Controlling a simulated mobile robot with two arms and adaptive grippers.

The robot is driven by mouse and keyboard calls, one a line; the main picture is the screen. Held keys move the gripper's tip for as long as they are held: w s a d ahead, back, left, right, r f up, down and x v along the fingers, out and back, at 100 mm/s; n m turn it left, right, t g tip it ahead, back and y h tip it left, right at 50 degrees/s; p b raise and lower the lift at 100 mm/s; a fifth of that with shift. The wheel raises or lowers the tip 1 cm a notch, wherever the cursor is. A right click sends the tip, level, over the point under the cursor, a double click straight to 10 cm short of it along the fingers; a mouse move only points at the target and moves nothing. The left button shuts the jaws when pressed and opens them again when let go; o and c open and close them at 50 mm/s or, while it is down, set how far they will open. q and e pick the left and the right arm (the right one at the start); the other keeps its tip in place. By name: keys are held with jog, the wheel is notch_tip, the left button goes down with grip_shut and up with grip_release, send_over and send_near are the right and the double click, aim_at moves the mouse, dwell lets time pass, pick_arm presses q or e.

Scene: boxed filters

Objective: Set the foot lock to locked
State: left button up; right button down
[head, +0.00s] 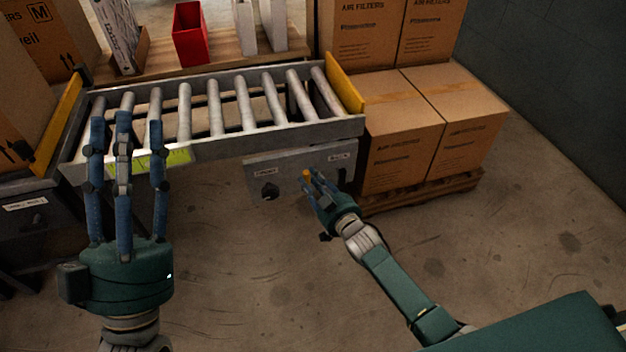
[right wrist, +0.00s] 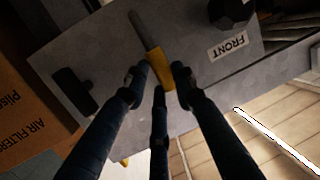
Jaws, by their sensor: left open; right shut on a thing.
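A grey panel (head: 290,165) hangs below the roller conveyor, with a FRONT label, a second label at right and a dark knob (head: 270,191) at left. A lever with a yellow-orange grip (head: 306,174) is on it; in the right wrist view the yellow grip (right wrist: 159,66) sits on a grey rod. My right gripper (head: 314,183) is shut on the grip, its fingers around it. I cannot tell which part is the foot lock; no "locked" mark is readable. My left gripper (head: 126,128) is open and empty, overlapping the conveyor's left end in the picture.
The roller conveyor (head: 214,105) has yellow end plates. Boxes of air filters (head: 405,150) stand on a pallet close right of the panel. A red bin (head: 190,35) stands on a shelf behind. The floor in front is clear.

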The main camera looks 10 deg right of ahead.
jog(key=c, duration=1.7)
grip_release()
jog(key=shift+s, duration=0.15)
jog(key=v, duration=1.1)
jog(key=shift+s+d+r, duration=0.1)
jog(key=shift+s+r, duration=0.05)
jog(key=shift+s, duration=0.2)
